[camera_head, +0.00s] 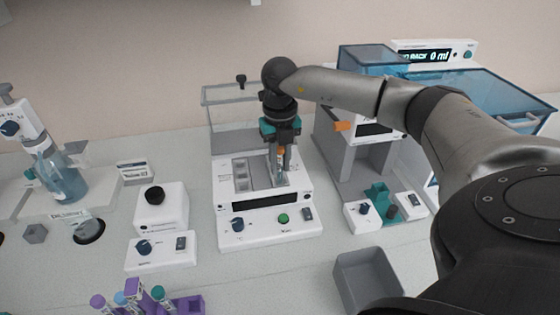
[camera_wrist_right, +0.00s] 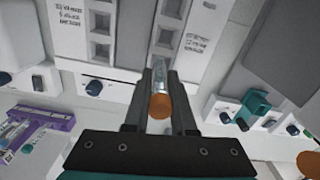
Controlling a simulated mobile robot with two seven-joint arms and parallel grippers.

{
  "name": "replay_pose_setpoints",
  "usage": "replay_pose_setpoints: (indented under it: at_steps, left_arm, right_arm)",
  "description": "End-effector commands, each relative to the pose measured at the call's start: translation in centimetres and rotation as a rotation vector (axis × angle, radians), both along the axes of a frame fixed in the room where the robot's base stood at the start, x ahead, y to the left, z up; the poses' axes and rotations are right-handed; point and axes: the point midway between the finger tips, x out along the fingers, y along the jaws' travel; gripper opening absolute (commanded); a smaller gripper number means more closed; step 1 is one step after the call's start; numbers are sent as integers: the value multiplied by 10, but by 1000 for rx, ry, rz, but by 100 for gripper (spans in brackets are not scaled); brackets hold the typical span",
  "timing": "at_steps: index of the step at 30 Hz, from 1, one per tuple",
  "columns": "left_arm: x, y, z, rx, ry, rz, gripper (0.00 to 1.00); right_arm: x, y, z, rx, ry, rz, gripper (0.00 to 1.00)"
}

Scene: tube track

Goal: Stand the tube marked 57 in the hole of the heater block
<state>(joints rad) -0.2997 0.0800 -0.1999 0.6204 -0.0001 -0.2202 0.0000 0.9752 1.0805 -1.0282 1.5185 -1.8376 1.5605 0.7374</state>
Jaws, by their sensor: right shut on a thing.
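My right gripper (camera_head: 281,160) is shut on a tube with an orange cap (camera_wrist_right: 160,106). The clear tube body (camera_wrist_right: 165,68) lies between the two fingers in the right wrist view, with the cap towards the camera. I cannot read a 57 on it. The heater block (camera_head: 242,178) is a grey block with square openings on a white unit (camera_head: 268,222) with a dark display. The tube is over the right part of the block; I cannot tell whether its lower end is inside a hole. My left gripper is not in view.
A purple rack (camera_head: 190,305) with several capped tubes stands at the front left. A grey bin (camera_head: 366,280) is at front right. A white machine with a blue lid (camera_head: 490,95) stands on the right. A small white unit with a black knob (camera_head: 160,205) is left of the heater.

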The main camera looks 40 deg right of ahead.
Motion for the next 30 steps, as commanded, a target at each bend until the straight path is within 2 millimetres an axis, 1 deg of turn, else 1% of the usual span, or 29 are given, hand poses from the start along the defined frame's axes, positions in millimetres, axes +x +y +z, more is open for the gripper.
replay_pose_setpoints:
  at_steps: [10, 19, 20, 28, 30]
  left_arm:
    - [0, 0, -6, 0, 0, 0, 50]
    - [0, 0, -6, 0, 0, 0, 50]
    - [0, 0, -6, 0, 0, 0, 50]
    - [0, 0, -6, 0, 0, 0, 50]
    - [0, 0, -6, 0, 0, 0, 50]
  right_arm:
    - [0, 0, -11, 0, 1, 0, 0]
    - [0, 0, -11, 0, 0, 0, 0]
    - [0, 0, -11, 0, 0, 0, 27]
    - [0, 0, -11, 0, 0, 0, 57]
    - [0, 0, -11, 0, 0, 0, 59]
